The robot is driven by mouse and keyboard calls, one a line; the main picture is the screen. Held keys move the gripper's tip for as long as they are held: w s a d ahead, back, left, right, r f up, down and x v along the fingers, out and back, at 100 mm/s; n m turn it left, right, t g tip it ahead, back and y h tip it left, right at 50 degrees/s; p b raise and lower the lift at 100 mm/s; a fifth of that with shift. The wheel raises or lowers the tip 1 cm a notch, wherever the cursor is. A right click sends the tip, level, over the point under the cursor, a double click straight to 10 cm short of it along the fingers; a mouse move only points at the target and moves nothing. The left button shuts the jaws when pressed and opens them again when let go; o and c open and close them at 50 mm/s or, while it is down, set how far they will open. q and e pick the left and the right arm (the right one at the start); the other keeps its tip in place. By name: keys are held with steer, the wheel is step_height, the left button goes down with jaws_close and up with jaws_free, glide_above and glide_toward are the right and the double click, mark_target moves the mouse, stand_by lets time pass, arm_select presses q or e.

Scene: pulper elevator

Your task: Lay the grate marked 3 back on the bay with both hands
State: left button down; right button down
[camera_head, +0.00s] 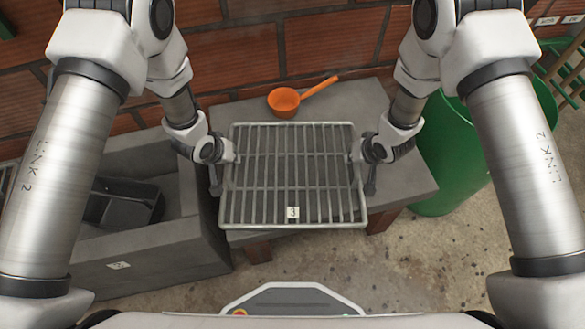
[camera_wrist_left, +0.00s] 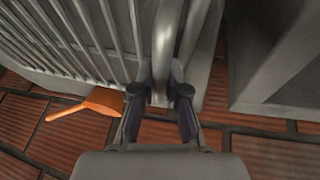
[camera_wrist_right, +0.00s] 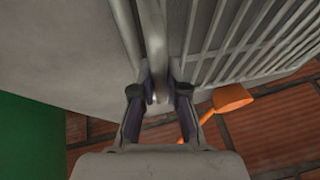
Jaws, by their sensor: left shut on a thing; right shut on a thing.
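The grate (camera_head: 293,176) is a pale metal frame with bars and a small tag marked 3 (camera_head: 292,212) at its near edge. My left gripper (camera_head: 226,160) is shut on the grate's left rail, which also shows in the left wrist view (camera_wrist_left: 163,40). My right gripper (camera_head: 360,158) is shut on its right rail, also seen in the right wrist view (camera_wrist_right: 154,40). The grate is over a grey bench top (camera_head: 405,180); its height above the top is hard to tell. The bay is the open concrete trough (camera_head: 190,243) at the left, tagged at its front.
An orange ladle (camera_head: 284,101) lies on the bench behind the grate. A black tray (camera_head: 125,203) sits inside the trough. A green bin (camera_head: 450,165) stands right of the bench. A brick wall (camera_head: 300,55) closes the back.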

arm_select(q)
steer(key=shift+w+r, duration=0.1)
steer(key=shift+r, duration=0.05)
arm_select(e)
steer(key=shift+w+r, duration=0.1)
steer(key=shift+r, duration=0.05)
